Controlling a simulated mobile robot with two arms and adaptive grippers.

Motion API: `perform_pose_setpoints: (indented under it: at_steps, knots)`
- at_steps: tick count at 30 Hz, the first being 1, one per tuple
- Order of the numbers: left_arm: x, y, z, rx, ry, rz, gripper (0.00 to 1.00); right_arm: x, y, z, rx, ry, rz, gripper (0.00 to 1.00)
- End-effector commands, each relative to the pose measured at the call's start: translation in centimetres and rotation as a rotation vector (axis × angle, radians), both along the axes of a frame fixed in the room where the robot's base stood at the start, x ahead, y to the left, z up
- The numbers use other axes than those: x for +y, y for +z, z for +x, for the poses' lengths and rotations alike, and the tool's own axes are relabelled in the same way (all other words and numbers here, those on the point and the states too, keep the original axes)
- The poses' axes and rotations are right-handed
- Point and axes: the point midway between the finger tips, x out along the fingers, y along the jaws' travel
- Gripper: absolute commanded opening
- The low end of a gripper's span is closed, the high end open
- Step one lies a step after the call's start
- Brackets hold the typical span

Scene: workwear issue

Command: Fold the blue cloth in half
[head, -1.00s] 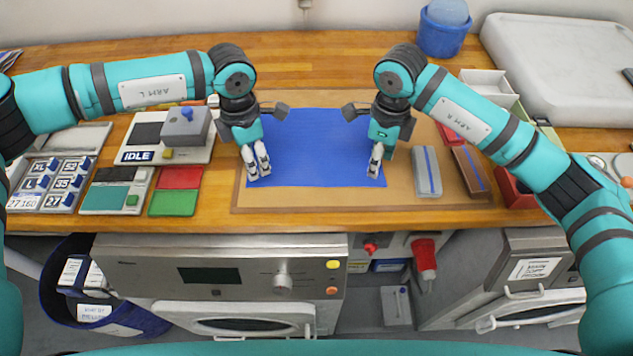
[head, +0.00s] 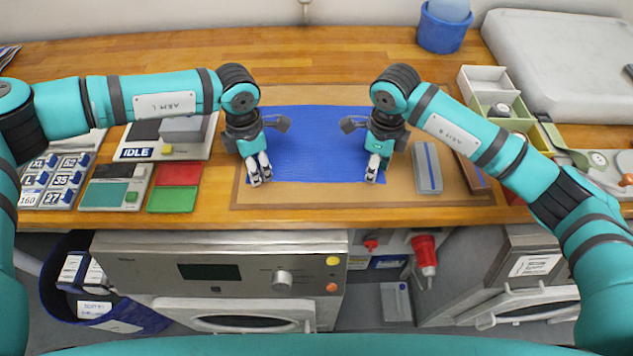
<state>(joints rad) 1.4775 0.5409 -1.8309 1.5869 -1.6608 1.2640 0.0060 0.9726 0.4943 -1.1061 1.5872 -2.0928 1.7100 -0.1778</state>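The blue cloth (head: 318,145) lies flat and spread out on a brown board (head: 410,207) on the wooden worktop. My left gripper (head: 260,176) is at the cloth's near left corner, pointing down. My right gripper (head: 373,174) is at the near right corner, also pointing down. The fingers of both sit close to the cloth's near edge and hide its corners. Each pair of fingers looks close together, but I cannot tell whether cloth is between them.
A grey block (head: 427,167) lies right of the cloth. Red (head: 179,174) and green (head: 173,200) pads and an "IDLE" device (head: 137,154) stand left. Open trays (head: 497,100) and a blue bucket (head: 442,30) are at the right and back. The worktop behind the cloth is clear.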

Motion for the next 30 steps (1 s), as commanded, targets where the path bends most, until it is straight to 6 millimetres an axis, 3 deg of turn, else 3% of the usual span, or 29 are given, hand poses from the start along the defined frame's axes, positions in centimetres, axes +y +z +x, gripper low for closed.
perform_pose_setpoints:
  at_steps: [14, 30]
  knots:
    - [0.09, -0.39, -0.1, 0.003, 0.0, 0.003, 0.0, -0.08, -0.38, -0.08, 0.004, -0.001, -0.003, 0.0]
    - [0.16, -0.56, -0.18, 0.006, 0.001, 0.005, 0.0, -0.15, -0.54, -0.15, 0.006, -0.001, -0.005, 0.0]
